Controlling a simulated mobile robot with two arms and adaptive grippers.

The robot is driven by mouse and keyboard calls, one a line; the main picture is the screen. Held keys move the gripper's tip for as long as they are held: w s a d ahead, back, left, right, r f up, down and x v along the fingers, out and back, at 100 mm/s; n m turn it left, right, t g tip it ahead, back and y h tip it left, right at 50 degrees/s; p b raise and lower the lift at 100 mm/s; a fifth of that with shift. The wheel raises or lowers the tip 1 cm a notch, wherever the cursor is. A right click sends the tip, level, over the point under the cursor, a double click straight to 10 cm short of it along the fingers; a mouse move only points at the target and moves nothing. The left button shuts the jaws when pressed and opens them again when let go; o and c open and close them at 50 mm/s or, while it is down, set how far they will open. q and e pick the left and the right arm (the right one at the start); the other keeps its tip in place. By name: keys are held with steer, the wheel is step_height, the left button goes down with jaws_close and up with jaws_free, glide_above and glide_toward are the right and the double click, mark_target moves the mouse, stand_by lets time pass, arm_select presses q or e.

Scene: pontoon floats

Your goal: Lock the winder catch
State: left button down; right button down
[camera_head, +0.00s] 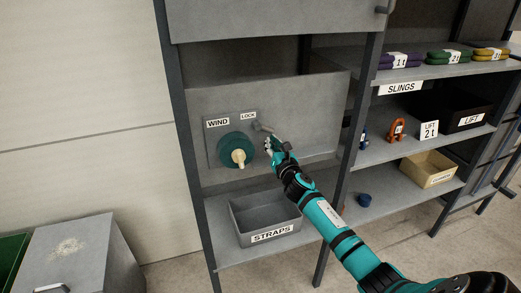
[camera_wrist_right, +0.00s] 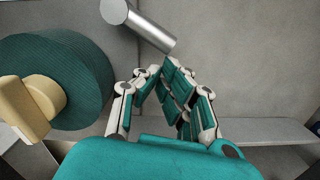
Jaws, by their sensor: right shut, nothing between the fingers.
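The winder is a dark green drum (camera_head: 236,150) with a cream handle (camera_head: 239,157), mounted on a grey plate below the labels WIND (camera_head: 217,123) and LOCK (camera_head: 248,115). The catch is a grey metal lever (camera_head: 262,127) beside the LOCK label, up and right of the drum. My right gripper (camera_head: 270,145) is just below the lever, right of the drum. In the right wrist view the gripper (camera_wrist_right: 165,68) is shut and empty, with its fingertips close to the lever's silver bar (camera_wrist_right: 145,30). Whether they touch it I cannot tell. My left gripper is out of view.
A grey STRAPS bin (camera_head: 264,218) sits on the shelf below the winder. To the right, shelves hold slings (camera_head: 400,60), an orange shackle (camera_head: 397,130), a LIFT box (camera_head: 462,112) and a tan bin (camera_head: 430,168). A dark post (camera_head: 358,110) stands right of the panel.

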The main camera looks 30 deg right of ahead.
steer(key=n, duration=0.1)
steer(key=d+r+n, duration=0.1)
steer(key=shift+s+d+r+n+p, duration=0.15)
steer(key=shift+d+r+n+p, duration=0.1)
steer(key=shift+n+p, duration=0.15)
steer(key=shift+s+d+r+n+p, duration=0.1)
steer(key=shift+d+r+n+p, duration=0.15)
steer(key=shift+n, duration=0.5)
steer(key=shift+s+d+r+n+p, duration=0.15)
steer(key=shift+r+n+p, duration=0.15)
steer(key=shift+n, duration=0.45)
steer(key=shift+w, duration=0.1)
